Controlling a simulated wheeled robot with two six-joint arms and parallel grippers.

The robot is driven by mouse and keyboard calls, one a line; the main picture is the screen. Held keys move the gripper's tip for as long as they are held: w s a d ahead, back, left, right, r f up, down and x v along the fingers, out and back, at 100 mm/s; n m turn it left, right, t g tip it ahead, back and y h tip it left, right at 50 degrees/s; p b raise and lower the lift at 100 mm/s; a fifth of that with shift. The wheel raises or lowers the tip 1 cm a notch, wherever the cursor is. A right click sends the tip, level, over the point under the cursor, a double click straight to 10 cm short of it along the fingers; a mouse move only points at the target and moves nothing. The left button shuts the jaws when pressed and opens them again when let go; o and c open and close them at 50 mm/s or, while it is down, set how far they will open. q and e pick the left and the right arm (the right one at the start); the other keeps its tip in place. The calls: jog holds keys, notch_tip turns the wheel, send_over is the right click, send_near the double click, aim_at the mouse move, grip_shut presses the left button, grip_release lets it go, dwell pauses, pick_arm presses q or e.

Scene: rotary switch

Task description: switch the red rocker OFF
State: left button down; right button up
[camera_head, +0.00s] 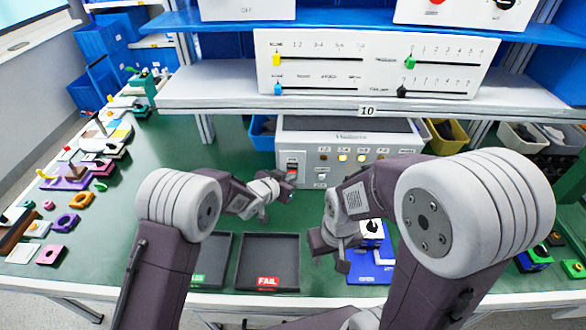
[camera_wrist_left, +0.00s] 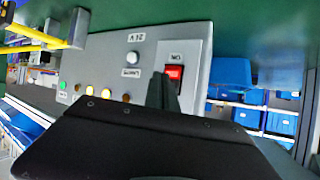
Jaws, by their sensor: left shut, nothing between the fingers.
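The red rocker (camera_head: 292,168) is at the left end of the grey switch panel (camera_head: 340,145) on the bench. In the left wrist view the rocker (camera_wrist_left: 174,72) sits on a light plate marked ON, seen upside down. My left gripper (camera_head: 289,182) is shut and empty, just in front of the rocker. In the wrist view its fingertips (camera_wrist_left: 163,88) overlap the rocker's lower edge; I cannot tell whether they touch it. My right gripper (camera_head: 331,256) is low over the bench, its fingers apart and empty.
Lit lamps (camera_head: 343,158) lie right of the rocker. Two dark trays, one marked FAIL (camera_head: 292,240), and a blue fixture (camera_head: 362,270) lie in front. A shelf (camera_head: 220,92) with slider panels overhangs the switch panel. Several coloured parts lie at the left.

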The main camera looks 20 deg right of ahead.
dwell(0.3)
pick_arm(q)
jog(key=shift+w+d+p, duration=0.15)
jog(key=shift+w+p, duration=0.15)
jog(key=shift+w, duration=0.15)
jog(key=shift+w+d+r, duration=0.1)
jog(key=shift+w, duration=0.2)
dwell(0.6)
jog(key=shift+s, duration=0.1)
jog(key=shift+s+a, duration=0.2)
jog(key=shift+s, duration=0.5)
jog(key=shift+b, duration=0.3)
